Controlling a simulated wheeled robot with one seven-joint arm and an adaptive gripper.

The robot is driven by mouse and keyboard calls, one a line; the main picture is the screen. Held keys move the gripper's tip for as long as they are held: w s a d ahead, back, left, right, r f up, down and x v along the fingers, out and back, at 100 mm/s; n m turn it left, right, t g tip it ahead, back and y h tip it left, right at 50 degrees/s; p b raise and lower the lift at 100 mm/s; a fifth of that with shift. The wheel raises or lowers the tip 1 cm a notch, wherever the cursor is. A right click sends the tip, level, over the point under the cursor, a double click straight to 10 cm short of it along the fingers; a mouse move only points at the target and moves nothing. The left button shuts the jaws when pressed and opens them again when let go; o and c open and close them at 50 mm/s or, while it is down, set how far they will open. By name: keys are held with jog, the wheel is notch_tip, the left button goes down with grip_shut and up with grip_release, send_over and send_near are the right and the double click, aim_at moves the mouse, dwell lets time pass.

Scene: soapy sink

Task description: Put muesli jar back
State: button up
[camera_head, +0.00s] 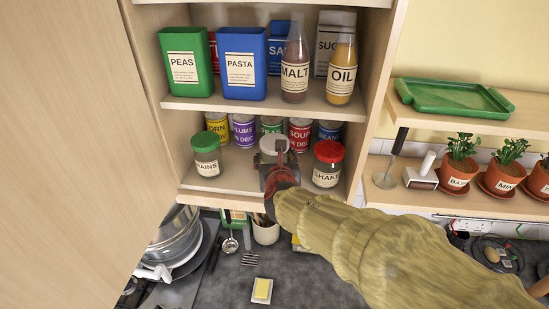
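My gripper (277,165) reaches up to the front edge of the cupboard's lower shelf (236,178). A pale-lidded jar (272,142) is directly beyond it, between the green-lidded jar (207,160) labelled "RAINS" or similar and the red-lidded jar (327,165) labelled "SHAKE" or similar. The gripper and wrist hide most of the pale-lidded jar, including any label, so I cannot read whether it is the muesli jar. The fingers overlap the jar in the picture. I cannot tell whether they touch it or grip it.
Several cans, such as the purple plums can (243,131), stand behind the jars. The upper shelf (245,104) holds boxes and bottles. An open cupboard door (70,150) blocks the left. Potted herbs (461,165) line the right shelf.

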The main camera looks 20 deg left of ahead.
jog(key=shift+f, duration=0.15)
jog(key=o, duration=1.3)
jog(key=shift+o, duration=0.2)
jog(key=shift+s+r, duration=0.15)
jog(key=shift+r, duration=0.1)
jog(key=v, duration=1.1)
jog(key=shift+s+d, duration=0.3)
jog(key=shift+r, duration=0.1)
